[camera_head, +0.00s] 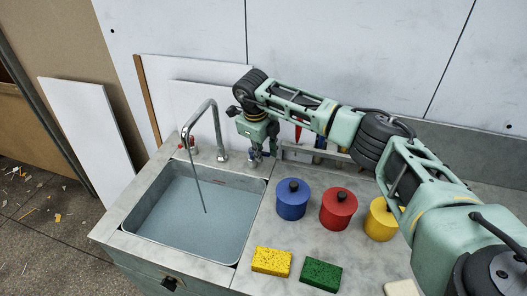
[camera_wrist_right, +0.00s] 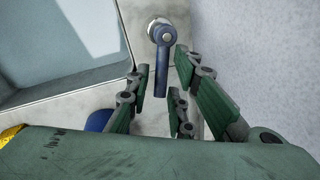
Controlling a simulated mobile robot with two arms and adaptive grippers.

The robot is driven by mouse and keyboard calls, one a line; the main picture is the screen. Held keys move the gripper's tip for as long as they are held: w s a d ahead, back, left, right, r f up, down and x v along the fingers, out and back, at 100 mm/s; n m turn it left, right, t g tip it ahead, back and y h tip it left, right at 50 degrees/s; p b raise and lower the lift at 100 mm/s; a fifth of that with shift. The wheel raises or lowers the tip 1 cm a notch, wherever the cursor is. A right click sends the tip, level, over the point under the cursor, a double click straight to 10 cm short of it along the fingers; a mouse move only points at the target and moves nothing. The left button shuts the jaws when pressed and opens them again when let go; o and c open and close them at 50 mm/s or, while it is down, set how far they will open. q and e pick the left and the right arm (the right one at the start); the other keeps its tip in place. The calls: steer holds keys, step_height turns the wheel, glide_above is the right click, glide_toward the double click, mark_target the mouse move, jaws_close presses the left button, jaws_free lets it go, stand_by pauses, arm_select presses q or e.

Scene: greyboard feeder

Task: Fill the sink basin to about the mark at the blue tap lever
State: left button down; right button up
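The sink basin (camera_head: 193,222) is at the left of the head view and holds grey-blue water; I cannot make out a mark on its wall. The tap spout (camera_head: 213,120) arches over it, and a thin stream (camera_head: 196,180) falls into the water. The blue tap lever (camera_wrist_right: 164,62) shows in the right wrist view, on a round silver base. My right gripper (camera_head: 258,155) points down behind the basin's right back corner. My left gripper is out of view.
A red tap lever (camera_head: 188,143) is behind the basin's left side. Blue (camera_head: 292,204), red (camera_head: 337,213) and yellow (camera_head: 380,222) lidded pots stand on the counter. A yellow sponge (camera_head: 271,262) and a green sponge (camera_head: 320,275) lie in front. My right arm spans the right side.

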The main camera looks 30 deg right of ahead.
steer(key=shift+o, duration=0.5)
step_height(320, 180, up, 12)
steer(key=s+a, duration=0.1)
steer(key=a, duration=0.1)
steer(key=shift+f, duration=0.15)
steer(key=shift+s, duration=0.1)
stand_by(6.5)
